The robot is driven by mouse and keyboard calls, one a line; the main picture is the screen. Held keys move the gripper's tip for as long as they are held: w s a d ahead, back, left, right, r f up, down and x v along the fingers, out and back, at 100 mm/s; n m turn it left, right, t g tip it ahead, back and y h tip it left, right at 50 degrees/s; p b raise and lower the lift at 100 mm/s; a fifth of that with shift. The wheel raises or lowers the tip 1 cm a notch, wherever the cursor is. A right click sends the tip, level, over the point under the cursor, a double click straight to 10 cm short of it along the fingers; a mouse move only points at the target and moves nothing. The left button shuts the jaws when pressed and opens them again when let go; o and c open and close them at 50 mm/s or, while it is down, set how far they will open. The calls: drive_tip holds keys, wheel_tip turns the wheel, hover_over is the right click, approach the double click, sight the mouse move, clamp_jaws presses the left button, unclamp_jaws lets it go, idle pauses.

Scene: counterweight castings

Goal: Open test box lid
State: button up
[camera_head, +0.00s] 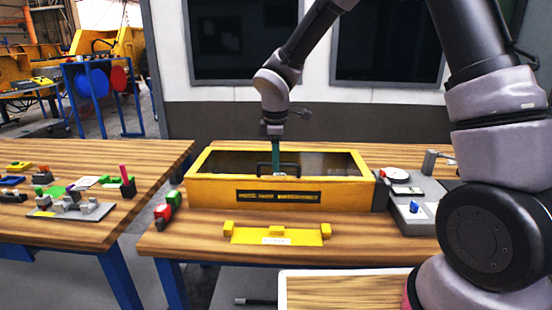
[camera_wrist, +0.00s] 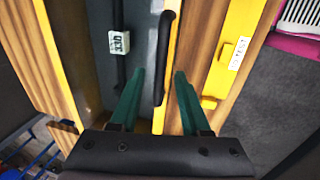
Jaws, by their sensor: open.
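The test box (camera_head: 218,192) is a long yellow box on the wooden bench, with a dark lid panel (camera_head: 330,163) lying flat on top, closed. A black bar handle (camera_head: 262,168) stands on the lid. My gripper (camera_head: 277,168) points down at the handle with its green fingers. The fingers hide part of the lid.
A yellow plate with raised blocks (camera_head: 277,237) lies in front of the box. A grey unit with a dial (camera_head: 412,200) stands at its right, red and green blocks (camera_head: 168,207) at its left. A second table (camera_head: 100,228) holds several small parts. A wall stands behind.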

clamp_jaws()
idle(1.3)
